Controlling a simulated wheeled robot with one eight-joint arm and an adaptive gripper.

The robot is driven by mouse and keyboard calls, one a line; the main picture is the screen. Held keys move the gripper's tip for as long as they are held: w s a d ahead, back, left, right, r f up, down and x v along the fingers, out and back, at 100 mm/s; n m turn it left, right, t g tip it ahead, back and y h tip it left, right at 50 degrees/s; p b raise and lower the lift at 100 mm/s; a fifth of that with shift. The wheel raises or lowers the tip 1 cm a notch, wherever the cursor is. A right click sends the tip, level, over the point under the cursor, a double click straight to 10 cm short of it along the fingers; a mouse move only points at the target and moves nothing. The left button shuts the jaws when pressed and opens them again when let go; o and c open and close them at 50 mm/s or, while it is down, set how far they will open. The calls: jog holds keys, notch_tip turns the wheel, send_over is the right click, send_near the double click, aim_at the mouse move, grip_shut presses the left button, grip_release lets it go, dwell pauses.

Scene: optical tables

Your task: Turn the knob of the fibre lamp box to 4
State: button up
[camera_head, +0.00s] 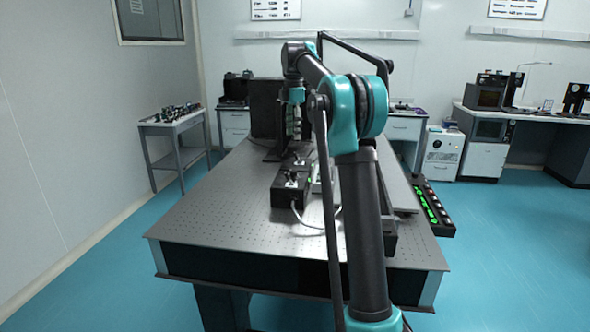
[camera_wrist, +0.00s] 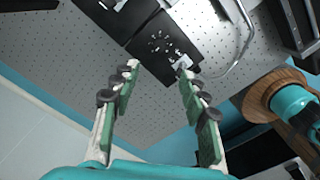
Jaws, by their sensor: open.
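The fibre lamp box appears to be the black box (camera_head: 289,190) on the optical table, with white marks on its top and a pale cable at its near side. In the wrist view the black box (camera_wrist: 166,68) shows a ring of white marks around a dark knob (camera_wrist: 160,43); the knob's setting is too small to read. A silvery fitting (camera_wrist: 183,62) sits near the box edge, by the right finger. My gripper (camera_wrist: 158,67) is open and empty, its two fingers apart with the box in view between and beyond them. In the head view my gripper (camera_head: 294,138) hangs above and behind the box.
Another black box (camera_head: 297,163) stands just behind, with a dark upright panel (camera_head: 265,108) farther back. The pale cable (camera_head: 322,213) curves right across the perforated optical table (camera_head: 220,215). The left and front of the tabletop are clear. A strip with green lights (camera_head: 431,205) is at right.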

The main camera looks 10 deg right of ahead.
aim_at(293, 170)
notch_tip(293, 170, down, 15)
jog(key=shift+f, duration=0.1)
dwell(0.3)
jog(key=shift+c, duration=0.3)
grip_shut()
